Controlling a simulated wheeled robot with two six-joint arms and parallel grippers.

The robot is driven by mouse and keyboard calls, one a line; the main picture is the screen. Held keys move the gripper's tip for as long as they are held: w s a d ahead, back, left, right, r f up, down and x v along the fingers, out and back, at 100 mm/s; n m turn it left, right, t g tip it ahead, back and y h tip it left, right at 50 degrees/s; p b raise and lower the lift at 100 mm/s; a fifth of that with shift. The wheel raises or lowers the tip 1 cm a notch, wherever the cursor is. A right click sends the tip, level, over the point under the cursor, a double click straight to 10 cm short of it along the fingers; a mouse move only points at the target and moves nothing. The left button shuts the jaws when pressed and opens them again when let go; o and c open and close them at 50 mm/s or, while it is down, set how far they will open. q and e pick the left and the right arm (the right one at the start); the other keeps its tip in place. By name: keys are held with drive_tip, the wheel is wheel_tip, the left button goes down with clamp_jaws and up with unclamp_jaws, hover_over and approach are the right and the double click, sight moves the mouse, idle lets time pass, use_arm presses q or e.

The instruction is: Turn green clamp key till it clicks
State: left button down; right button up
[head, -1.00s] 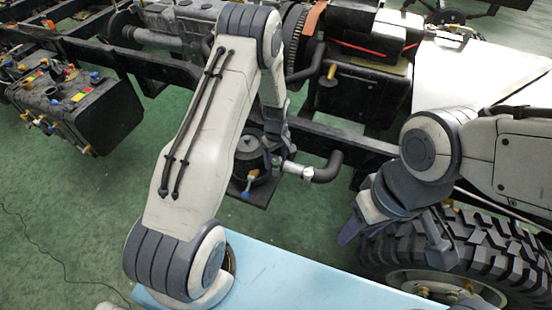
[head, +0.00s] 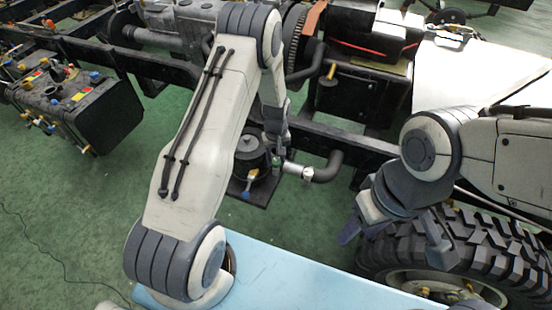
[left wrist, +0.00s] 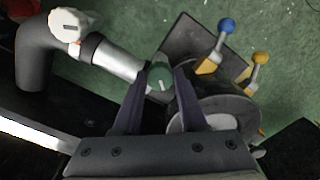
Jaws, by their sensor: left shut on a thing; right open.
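The green clamp key (left wrist: 159,76) sits on the end of a silver pipe sleeve (left wrist: 118,63) beside a dark round canister (left wrist: 222,106), in the left wrist view. My left gripper (left wrist: 160,84) is shut on it, one dark finger on each side. A white key (left wrist: 74,25) sits where the sleeve meets a black elbow hose (left wrist: 34,62). My right gripper (head: 392,238) is open and empty above the tyre.
A blue-tipped lever (left wrist: 219,45) and a yellow lever (left wrist: 256,68) stick out beside the canister. A large tyre (head: 478,238) lies under my right gripper. A black chassis rail (head: 345,140) runs behind. Green floor (head: 70,190) is open at left.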

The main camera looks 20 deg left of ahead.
sight(275, 161)
use_arm(q)
drive_tip(key=m, duration=0.3)
drive_tip(key=shift+m, duration=2.2)
drive_tip(key=shift+c, duration=2.3)
unclamp_jaws()
drive_tip(key=shift+r, duration=0.1)
wheel_tip(275, 161, up, 10)
drive_tip(key=shift+r+b, duration=0.15)
drive_tip(key=shift+b, duration=0.15)
drive_tip(key=shift+a, duration=0.1)
